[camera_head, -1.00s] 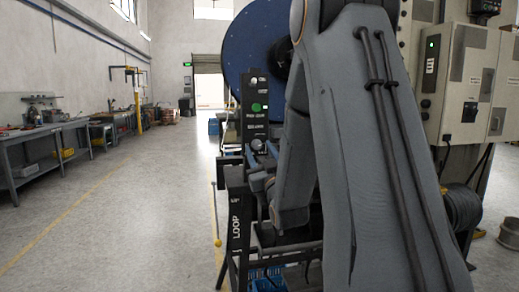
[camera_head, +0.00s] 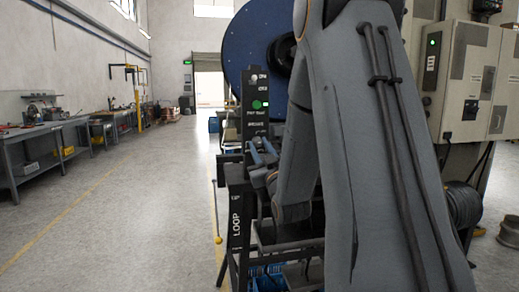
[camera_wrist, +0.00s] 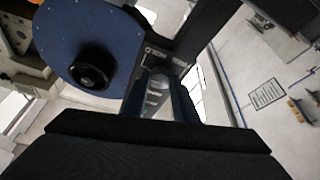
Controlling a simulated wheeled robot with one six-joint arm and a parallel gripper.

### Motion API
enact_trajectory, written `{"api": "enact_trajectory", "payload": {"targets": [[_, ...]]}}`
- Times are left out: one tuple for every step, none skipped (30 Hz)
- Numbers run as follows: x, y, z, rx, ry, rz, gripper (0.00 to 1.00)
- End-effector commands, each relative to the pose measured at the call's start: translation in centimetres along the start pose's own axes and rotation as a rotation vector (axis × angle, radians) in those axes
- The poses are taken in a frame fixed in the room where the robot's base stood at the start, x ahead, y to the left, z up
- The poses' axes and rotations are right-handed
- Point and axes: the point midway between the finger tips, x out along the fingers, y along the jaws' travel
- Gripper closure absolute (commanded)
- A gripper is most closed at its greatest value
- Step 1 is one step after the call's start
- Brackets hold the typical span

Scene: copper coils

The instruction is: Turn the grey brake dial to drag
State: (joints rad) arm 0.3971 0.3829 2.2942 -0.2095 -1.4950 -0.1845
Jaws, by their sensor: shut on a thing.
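The black control panel (camera_head: 255,95) stands left of my arm in the head view, with white labels, a green button and a pale knob above it. My gripper (camera_head: 262,150) is at the panel's lower part, its blue fingers shut on the grey brake dial. The fingers cover most of the dial in the head view. In the wrist view my gripper (camera_wrist: 160,95) has the grey dial (camera_wrist: 157,92) between its dark blue fingers. The dial's pointer and the mark it faces cannot be read.
A large blue reel (camera_head: 252,45) stands behind the panel. A black frame marked LOOP (camera_head: 238,225) is below my gripper. A grey electrical cabinet (camera_head: 468,75) is at the right, with a dark cable coil (camera_head: 461,208) below. The floor at the left is clear up to the workbenches (camera_head: 45,150).

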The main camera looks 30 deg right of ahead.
Motion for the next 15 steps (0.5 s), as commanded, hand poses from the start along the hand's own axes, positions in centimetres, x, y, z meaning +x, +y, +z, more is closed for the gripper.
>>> {"api": "enact_trajectory", "payload": {"targets": [[-0.03,0.07,0.1,-0.025,0.0,-0.009,0.96],[-0.04,0.14,0.1,-0.041,0.0,-0.015,0.96],[-0.04,0.18,0.1,-0.067,0.001,-0.025,0.96],[-0.04,0.21,0.1,-0.086,0.001,-0.034,0.96],[-0.03,0.23,0.09,-0.108,0.001,-0.042,0.96],[-0.03,0.27,0.09,-0.138,0.001,-0.055,0.96],[-0.04,0.31,0.09,-0.163,0.001,-0.065,0.96],[-0.04,0.36,0.11,-0.188,0.001,-0.075,0.96],[-0.04,0.37,0.1,-0.222,0.0,-0.09,0.96],[-0.03,0.41,0.05,-0.249,0.001,-0.1,0.96],[-0.03,0.42,0.04,-0.276,0.001,-0.112,0.96],[-0.04,0.49,0.08,-0.311,0.0,-0.126,0.96],[-0.03,0.51,0.06,-0.337,0.0,-0.137,0.96],[-0.03,0.51,0.02,-0.364,0.001,-0.148,0.96],[-0.01,0.56,-0.01,-0.399,0.0,-0.162,0.96]]}}
